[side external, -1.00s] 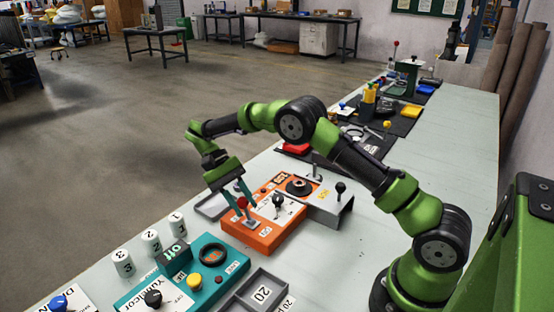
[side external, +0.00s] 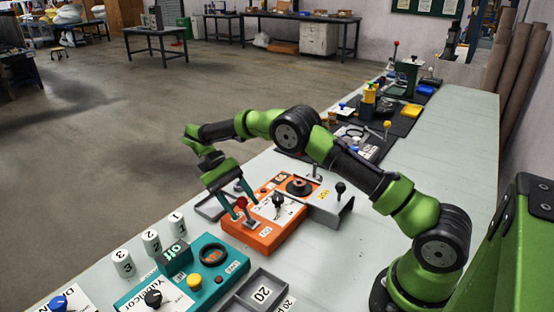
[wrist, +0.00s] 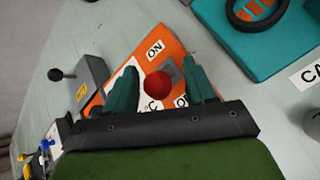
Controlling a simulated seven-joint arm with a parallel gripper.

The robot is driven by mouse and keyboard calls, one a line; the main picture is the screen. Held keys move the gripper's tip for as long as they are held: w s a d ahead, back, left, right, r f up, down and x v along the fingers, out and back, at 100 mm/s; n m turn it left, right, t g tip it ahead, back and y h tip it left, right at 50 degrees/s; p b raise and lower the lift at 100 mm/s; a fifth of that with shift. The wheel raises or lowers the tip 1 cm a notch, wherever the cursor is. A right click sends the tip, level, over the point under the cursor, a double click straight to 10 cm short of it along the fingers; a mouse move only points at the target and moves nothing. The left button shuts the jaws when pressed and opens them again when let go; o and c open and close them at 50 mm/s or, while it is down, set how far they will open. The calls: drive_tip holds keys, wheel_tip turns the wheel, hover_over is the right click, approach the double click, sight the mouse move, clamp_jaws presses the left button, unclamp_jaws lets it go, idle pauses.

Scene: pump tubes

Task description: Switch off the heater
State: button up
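An orange box (side external: 262,234) stands on the bench; its ON and OFF labels show in the wrist view (wrist: 143,52). A lever with a red ball knob (side external: 241,202) stands at its near left end, on a small metal plate. My gripper (side external: 246,211) points down over this end with its teal fingers apart. In the wrist view the red knob (wrist: 158,85) shows between the two open fingers (wrist: 160,68), with a gap on each side. I cannot tell how deep the knob sits between them. No heater label is readable.
A teal box (side external: 190,281) with a black knob and a yellow button (side external: 194,281) stands nearer the camera. A grey bracket with a black-knobbed lever (side external: 340,188) adjoins the orange box. White numbered cylinders (side external: 151,241) and a grey tray (side external: 262,291) stand nearby.

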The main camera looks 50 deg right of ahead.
sight(242, 199)
drive_tip(key=shift+r, duration=1.65)
drive_tip(key=shift+s+r, duration=0.25)
drive_tip(key=shift+s, duration=0.05)
drive_tip(key=s+r, duration=0.1)
drive_tip(key=s, duration=1.4)
drive_tip(key=shift+s+d, duration=0.2)
drive_tip(key=shift+d, duration=0.25)
drive_tip(key=shift+r, duration=0.1)
